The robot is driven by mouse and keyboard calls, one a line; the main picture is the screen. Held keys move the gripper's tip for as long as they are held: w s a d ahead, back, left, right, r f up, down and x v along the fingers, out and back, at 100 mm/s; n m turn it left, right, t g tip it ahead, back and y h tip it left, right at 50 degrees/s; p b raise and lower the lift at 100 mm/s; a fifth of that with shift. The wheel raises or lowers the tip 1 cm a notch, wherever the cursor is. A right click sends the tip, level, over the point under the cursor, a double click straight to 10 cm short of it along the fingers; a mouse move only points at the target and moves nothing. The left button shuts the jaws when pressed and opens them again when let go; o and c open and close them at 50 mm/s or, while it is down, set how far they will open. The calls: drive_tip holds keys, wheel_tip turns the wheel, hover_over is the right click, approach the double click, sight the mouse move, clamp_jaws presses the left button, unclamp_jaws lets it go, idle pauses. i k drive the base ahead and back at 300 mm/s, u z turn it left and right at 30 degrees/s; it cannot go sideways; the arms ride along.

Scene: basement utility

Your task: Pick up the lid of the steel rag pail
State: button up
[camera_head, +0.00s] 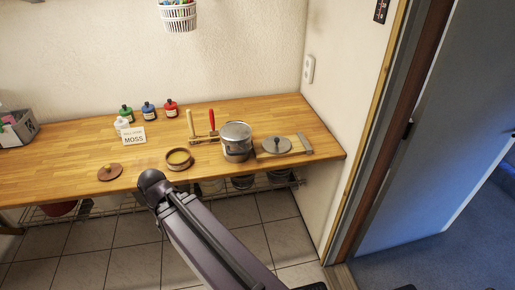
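The steel rag pail (236,150) stands upright on the wooden worktop, right of its middle. Its top looks uncovered, but the inside is too small to make out. A round grey lid with a dark knob (277,146) lies flat, knob up, on a light wooden board just right of the pail. It looks like the pail's lid and is apart from it. My arm reaches in from the bottom, with a dark joint at the worktop's front edge, left of the pail and lid. My gripper is not visible.
A wall closes the right end.

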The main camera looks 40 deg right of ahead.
sight(276, 144)
drive_tip(key=z, duration=0.45)
drive_tip(key=k, duration=0.1)
drive_tip(key=u, duration=1.45)
drive_tip(key=i, duration=0.35)
drive_tip(key=z, duration=3.2)
drive_tip(key=i, duration=0.15)
drive_tip(key=u, duration=0.6)
